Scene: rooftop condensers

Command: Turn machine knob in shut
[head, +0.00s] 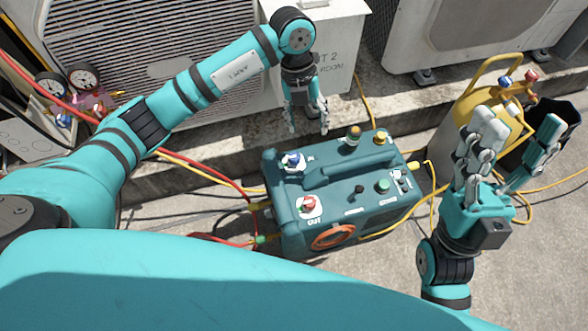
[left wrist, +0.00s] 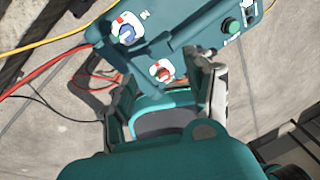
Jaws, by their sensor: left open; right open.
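The teal machine (head: 345,192) stands on the ground in the middle of the head view. Its blue-topped IN knob (head: 293,160) is at the back left of the top; it also shows in the left wrist view (left wrist: 127,33). The red OUT knob (head: 309,204) is nearer the front; it also shows in the wrist view (left wrist: 161,70). My left gripper (head: 308,129) is open and empty, pointing down near the machine's back edge, apart from the blue knob. In the wrist view its fingers (left wrist: 168,88) frame the red knob. My right gripper (head: 516,122) is open and empty, pointing up, right of the machine.
Red and yellow hoses (head: 233,187) run from the machine's left side. A yellow gas cylinder (head: 465,115) stands behind my right gripper. Condenser units line the back behind a concrete ledge (head: 240,145). A gauge set (head: 68,80) is at the far left. Ground at right front is clear.

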